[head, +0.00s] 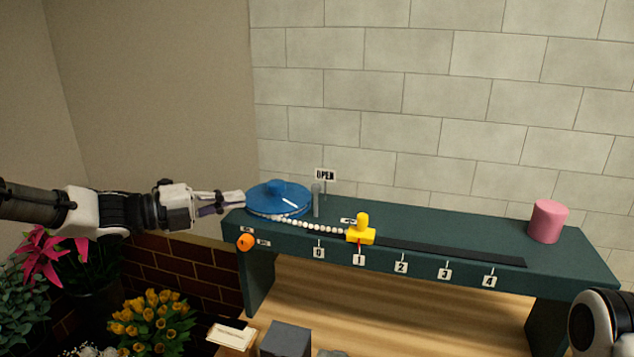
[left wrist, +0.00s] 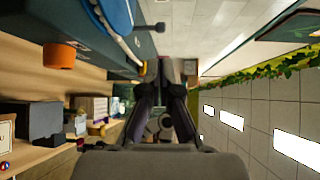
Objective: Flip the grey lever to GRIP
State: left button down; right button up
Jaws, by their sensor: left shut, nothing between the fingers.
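The grey lever (head: 317,201) stands upright on the dark green bench (head: 450,232), just right of the blue disc (head: 272,198). A sign reading OPEN (head: 325,175) stands just behind it. I cannot read any GRIP label. My left gripper (head: 240,199) is shut and empty at the left edge of the blue disc, apart from the lever, with the disc between them. In the left wrist view the shut fingers (left wrist: 164,82) point up the picture, and the blue disc (left wrist: 116,16) is at the top. My right gripper is out of view.
A white bead string runs from the disc to a yellow slider (head: 361,233) near mark 1 on a black track (head: 460,253). An orange knob (head: 246,242) is on the bench front. A pink cylinder (head: 547,221) stands at right. Flowers (head: 150,318) are below left.

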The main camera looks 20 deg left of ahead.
pick_arm(q)
jog(key=s, duration=0.1)
jog(key=p, duration=0.6)
send_near(312, 189)
jog(key=x, duration=0.6)
jog(key=shift+w+d, duration=0.2)
jog(key=shift+w, duration=0.2)
jog(key=shift+w+d+f, duration=0.1)
jog(key=shift+d, duration=0.05)
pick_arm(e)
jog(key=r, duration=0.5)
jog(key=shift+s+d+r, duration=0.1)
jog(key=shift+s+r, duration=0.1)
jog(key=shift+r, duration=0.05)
pick_arm(q)
jog(key=shift+d+b, duration=0.1)
jog(key=shift+b, duration=0.25)
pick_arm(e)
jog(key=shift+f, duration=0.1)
